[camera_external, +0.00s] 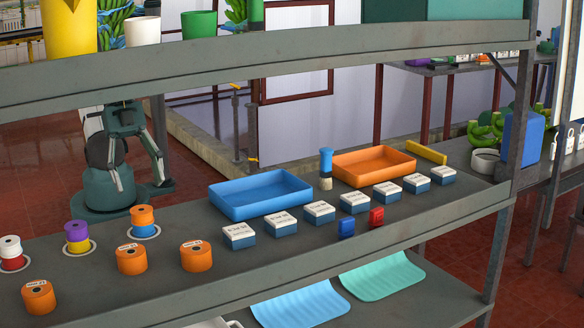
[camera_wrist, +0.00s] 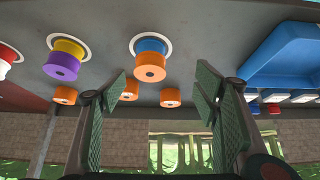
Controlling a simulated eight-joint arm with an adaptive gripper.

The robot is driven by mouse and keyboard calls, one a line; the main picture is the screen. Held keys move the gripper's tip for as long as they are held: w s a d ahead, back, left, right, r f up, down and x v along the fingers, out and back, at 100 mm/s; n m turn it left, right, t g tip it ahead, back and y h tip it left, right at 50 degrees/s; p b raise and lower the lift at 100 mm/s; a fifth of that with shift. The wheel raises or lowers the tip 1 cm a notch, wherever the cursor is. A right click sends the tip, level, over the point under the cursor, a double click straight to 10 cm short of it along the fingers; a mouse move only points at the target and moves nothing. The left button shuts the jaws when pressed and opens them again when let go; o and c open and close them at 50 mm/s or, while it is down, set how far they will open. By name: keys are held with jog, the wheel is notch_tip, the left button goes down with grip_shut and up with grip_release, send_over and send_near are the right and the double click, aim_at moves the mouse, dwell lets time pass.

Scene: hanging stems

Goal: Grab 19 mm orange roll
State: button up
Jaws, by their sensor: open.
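Three orange rolls with white top labels stand on the grey shelf (camera_external: 330,225): a left one (camera_external: 38,297), a middle one (camera_external: 131,260) and a right one (camera_external: 196,257). The label print is too small for me to tell which is 19 mm. In the wrist view they appear small, as a left roll (camera_wrist: 64,96), a middle roll (camera_wrist: 130,92) and a right roll (camera_wrist: 171,98). My gripper (camera_external: 139,184) is open and empty behind the shelf's far edge, apart from the rolls. Its spread fingers also show in the wrist view (camera_wrist: 161,88).
An orange-and-blue spool stack (camera_external: 143,218) stands between my gripper and the rolls. A purple-and-yellow stack (camera_external: 77,236) and a white-and-red stack (camera_external: 11,252) stand left. A blue tray (camera_external: 260,211) and several small boxes are right. An upper shelf (camera_external: 270,45) hangs above.

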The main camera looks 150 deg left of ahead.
jog(key=shift+w+r, duration=0.1)
jog(key=shift+w, duration=0.05)
jog(key=m+g+h+p, duration=0.35)
jog(key=m+p, duration=0.55)
jog(key=p, duration=0.4)
send_near(196, 247)
jog(key=d+f, duration=0.1)
jog(key=f, duration=0.1)
jog(key=shift+w+f, duration=0.25)
jog(key=shift+w, duration=0.25)
jog(key=shift+x, duration=1.35)
